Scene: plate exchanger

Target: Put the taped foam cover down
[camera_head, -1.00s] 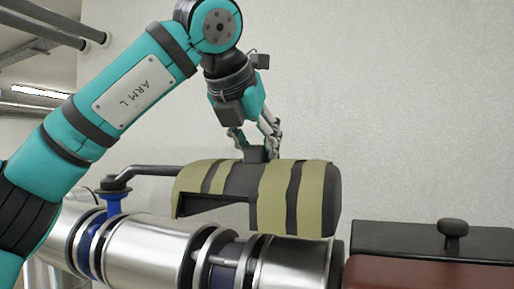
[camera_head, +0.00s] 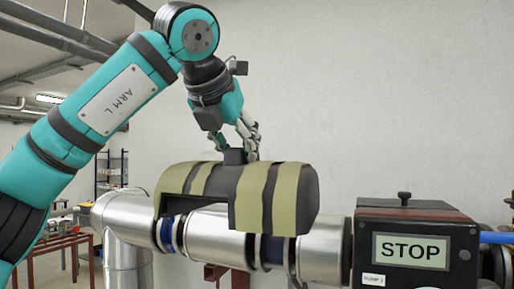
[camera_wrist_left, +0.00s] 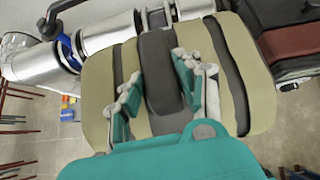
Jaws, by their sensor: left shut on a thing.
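The taped foam cover (camera_head: 285,195) is a dark grey half-shell with olive-yellow tape bands and a dark block-shaped grip (camera_head: 234,157) on top. My left gripper (camera_head: 240,150) is shut on that grip from above. In the left wrist view the fingers (camera_wrist_left: 165,90) sit on either side of the raised grip, and the cover (camera_wrist_left: 96,95) fills the middle. In the head view the cover overlaps the silver pipe (camera_head: 210,238); in the wrist view the pipe (camera_wrist_left: 108,36) lies beyond the cover's far edge, so they look apart. My right gripper is not in view.
A dark box with a STOP sign (camera_head: 411,250) and a top knob (camera_head: 404,198) stands right of the cover. A red-framed table (camera_head: 62,242) and shelves stand at the back left. Open floor (camera_wrist_left: 50,135) shows below.

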